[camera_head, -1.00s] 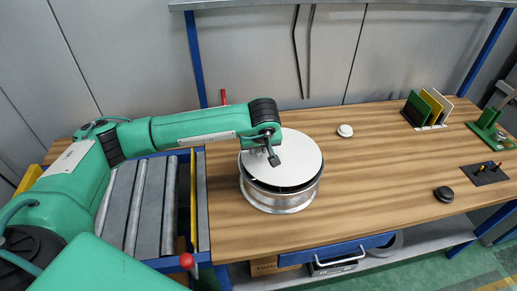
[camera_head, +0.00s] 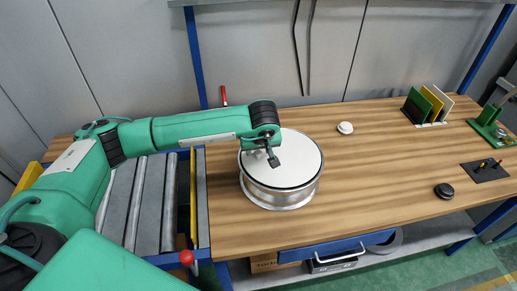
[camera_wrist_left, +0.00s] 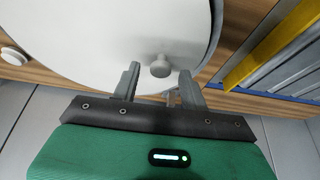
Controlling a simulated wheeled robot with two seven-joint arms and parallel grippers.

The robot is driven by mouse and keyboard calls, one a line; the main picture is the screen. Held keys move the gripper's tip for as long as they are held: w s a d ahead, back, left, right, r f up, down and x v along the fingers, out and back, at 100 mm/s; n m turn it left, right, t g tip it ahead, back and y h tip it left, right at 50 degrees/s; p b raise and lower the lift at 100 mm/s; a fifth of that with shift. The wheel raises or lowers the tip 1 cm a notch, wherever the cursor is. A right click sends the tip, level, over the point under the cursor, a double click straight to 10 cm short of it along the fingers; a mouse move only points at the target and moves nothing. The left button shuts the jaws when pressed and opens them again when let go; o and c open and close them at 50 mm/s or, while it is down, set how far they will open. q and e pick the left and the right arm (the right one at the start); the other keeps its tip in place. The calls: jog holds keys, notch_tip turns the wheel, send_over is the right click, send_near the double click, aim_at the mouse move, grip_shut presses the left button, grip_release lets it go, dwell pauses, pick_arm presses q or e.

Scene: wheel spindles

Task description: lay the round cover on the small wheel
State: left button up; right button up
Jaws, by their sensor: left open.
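The round white cover (camera_head: 301,155) lies on top of the small silver wheel (camera_head: 282,199) on the wooden table, seated close to its rim. The cover fills the upper part of the left wrist view (camera_wrist_left: 110,45), with a small round knob (camera_wrist_left: 160,66) standing up from it. My left gripper (camera_head: 272,158) is over the cover. In the left wrist view its two fingers are apart on either side of the knob, with gaps visible. Most of the wheel is hidden under the cover. My right gripper is not in view.
A small white round piece (camera_head: 345,128) and a black round piece (camera_head: 444,191) lie on the table (camera_head: 380,170). A rack of coloured plates (camera_head: 428,105) and a green stand (camera_head: 491,125) are at the right. A roller conveyor (camera_head: 150,205) adjoins the table's left edge.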

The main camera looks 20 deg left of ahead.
pick_arm(q)
jog(key=shift+r, duration=0.5)
jog(key=b+v, duration=0.3)
jog(key=v, duration=0.8)
jog(key=shift+s+r, duration=0.15)
jog(key=shift+r, duration=0.15)
jog(key=shift+f, duration=0.1)
